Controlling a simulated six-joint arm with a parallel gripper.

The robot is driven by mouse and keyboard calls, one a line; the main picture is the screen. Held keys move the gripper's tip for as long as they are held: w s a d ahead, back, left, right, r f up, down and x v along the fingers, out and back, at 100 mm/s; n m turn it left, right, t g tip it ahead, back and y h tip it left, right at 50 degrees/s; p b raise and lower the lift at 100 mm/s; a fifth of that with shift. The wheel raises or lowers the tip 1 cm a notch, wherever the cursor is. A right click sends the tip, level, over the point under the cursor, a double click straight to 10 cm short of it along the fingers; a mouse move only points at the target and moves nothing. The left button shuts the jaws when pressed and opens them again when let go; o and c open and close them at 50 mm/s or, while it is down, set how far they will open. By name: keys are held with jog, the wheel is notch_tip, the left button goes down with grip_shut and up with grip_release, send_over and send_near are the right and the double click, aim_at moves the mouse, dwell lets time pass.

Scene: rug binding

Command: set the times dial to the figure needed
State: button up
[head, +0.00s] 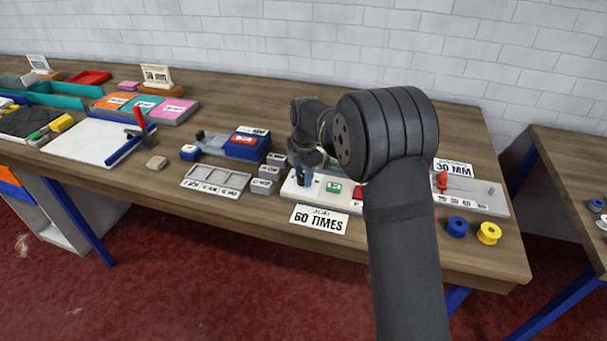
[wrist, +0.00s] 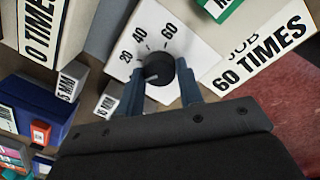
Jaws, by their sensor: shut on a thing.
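The times dial has a dark round knob (wrist: 157,68) on a white plate (wrist: 150,20), with the figures 20, 40 and 60 around it. My gripper (wrist: 160,72) is shut on the knob, one blue finger on each side. A small pale mark shows on the knob, but I cannot tell surely which figure it points to. The job card (wrist: 258,55) reads 60 TIMES. In the head view the card (head: 318,220) stands at the table's front edge, and my gripper (head: 304,180) is down at the left end of the white panel (head: 291,193), its knob hidden.
A green block (head: 333,188) and a red one (head: 358,192) sit on the panel. Grey blocks (head: 264,186) and a slotted tray (head: 216,181) lie to the left. Blue (head: 457,227) and yellow (head: 489,233) spools stand right. My arm hides part of the panel.

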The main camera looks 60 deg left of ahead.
jog(key=m, duration=0.7)
jog(key=shift+a+m, duration=0.1)
jog(key=shift+m, duration=0.3)
jog(key=m, duration=0.7)
jog(key=shift+s+t, duration=0.1)
jog(key=shift+t, duration=0.2)
jog(key=m, duration=0.5)
jog(key=shift+a+m+h, duration=0.1)
jog(key=shift+m+h, duration=0.2)
jog(key=m, duration=0.5)
jog(key=shift+m, duration=0.4)
jog(key=o, duration=1)
jog(key=shift+c, duration=0.2)
jog(key=shift+r, duration=0.1)
